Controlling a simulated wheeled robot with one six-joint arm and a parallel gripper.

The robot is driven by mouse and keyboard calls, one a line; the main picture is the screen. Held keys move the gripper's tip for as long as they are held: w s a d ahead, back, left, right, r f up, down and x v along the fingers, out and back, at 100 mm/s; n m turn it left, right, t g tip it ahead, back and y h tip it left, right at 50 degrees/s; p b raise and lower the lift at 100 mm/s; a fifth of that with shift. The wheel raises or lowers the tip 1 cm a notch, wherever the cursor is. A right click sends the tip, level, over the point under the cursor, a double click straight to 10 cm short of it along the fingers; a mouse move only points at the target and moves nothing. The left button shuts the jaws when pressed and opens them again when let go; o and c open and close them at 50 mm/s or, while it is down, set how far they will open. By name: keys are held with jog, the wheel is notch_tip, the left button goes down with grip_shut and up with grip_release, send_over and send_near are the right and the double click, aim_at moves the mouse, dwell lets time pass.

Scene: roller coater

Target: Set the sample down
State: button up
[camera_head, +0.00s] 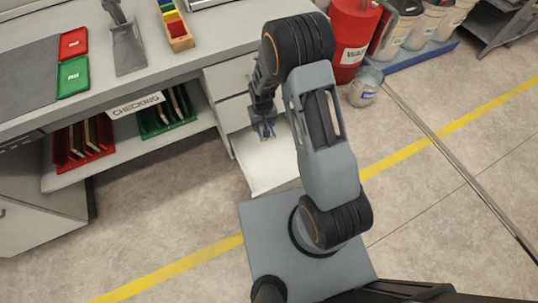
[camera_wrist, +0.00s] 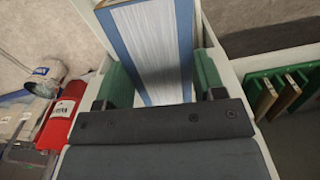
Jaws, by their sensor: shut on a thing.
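The sample is a flat panel with a white face and blue edges (camera_wrist: 155,45). In the head view my gripper (camera_head: 263,128) hangs over an open white drawer (camera_head: 268,168) in front of the bench. Only a small bluish bit of the sample shows there. I cannot tell whether the sample touches the drawer floor.
A green rack (camera_head: 165,118) and a red rack (camera_head: 82,150) with upright panels stand on the shelf under a "CHECKING" sign (camera_head: 135,104). Red (camera_head: 73,43) and green (camera_head: 73,76) trays lie on the bench. A red drum (camera_head: 350,40) and bucket (camera_head: 366,88) stand right of the drawers.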

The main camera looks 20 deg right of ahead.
jog(key=a+f+b, duration=0.3)
jog(key=f+b, duration=0.4)
jog(key=f, duration=0.5)
jog(key=a+f+n+b, duration=0.1)
jog(key=a+f+b, duration=0.35)
jog(key=f, duration=0.85)
jog(key=a+f+b, duration=0.1)
jog(key=f+b, duration=0.7)
jog(key=f, duration=0.4)
jog(key=b, duration=0.5)
send_over(271, 167)
jog(key=f, duration=0.9)
jog(key=shift+s+a+f, duration=0.2)
jog(key=shift+a+f, duration=0.2)
jog(key=shift+d+f+b, duration=0.25)
jog(key=shift+f+b, duration=0.1)
jog(key=shift+w+d+f+b, duration=0.15)
jog(key=shift+f+b, duration=0.45)
jog(key=shift+f, duration=1)
jog(key=shift+f, duration=0.2)
jog(key=o, duration=1)
jog(key=shift+c, duration=0.2)
